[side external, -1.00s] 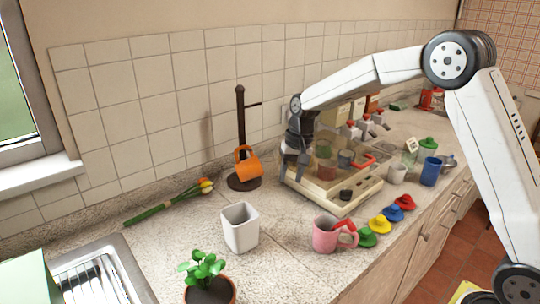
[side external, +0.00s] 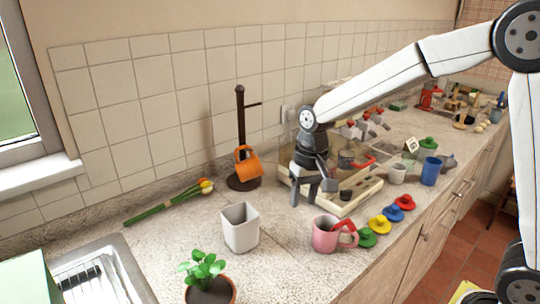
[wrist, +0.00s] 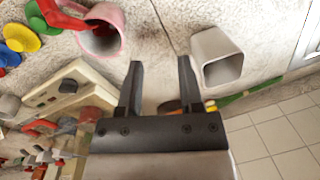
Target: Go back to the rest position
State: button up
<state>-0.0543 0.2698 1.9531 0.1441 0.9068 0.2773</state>
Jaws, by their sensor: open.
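My gripper (side external: 317,194) points down in front of the beige coffee machine (side external: 345,205), above the counter, and hides part of the machine. An orange mug (side external: 248,166) hangs on the dark mug stand (side external: 241,120), to the left of my gripper. A pink mug (side external: 325,238) with a red object at its rim stands on the counter in front of my gripper. It also shows in the wrist view (wrist: 108,42).
A white square pot (side external: 240,232), a potted plant (side external: 208,290) and tulips (side external: 165,208) are on the left of the counter. Coloured lids (side external: 381,225), a white cup (side external: 397,173) and a blue cup (side external: 430,172) are to the right. The sink (side external: 110,275) is at lower left.

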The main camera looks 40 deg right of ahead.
jog(key=shift+s, duration=0.2)
jog(key=s+d+f+n+t, duration=0.1)
jog(key=s+d+f, duration=0.1)
jog(key=s, duration=0.4)
jog(key=s+d+f+n+t+h, duration=0.1)
jog(key=s+d+f+n, duration=0.1)
jog(key=s+f, duration=0.2)
jog(key=shift+s+f+n, duration=0.15)
jog(key=shift+s+n, duration=0.15)
jog(key=shift+s, duration=0.65)
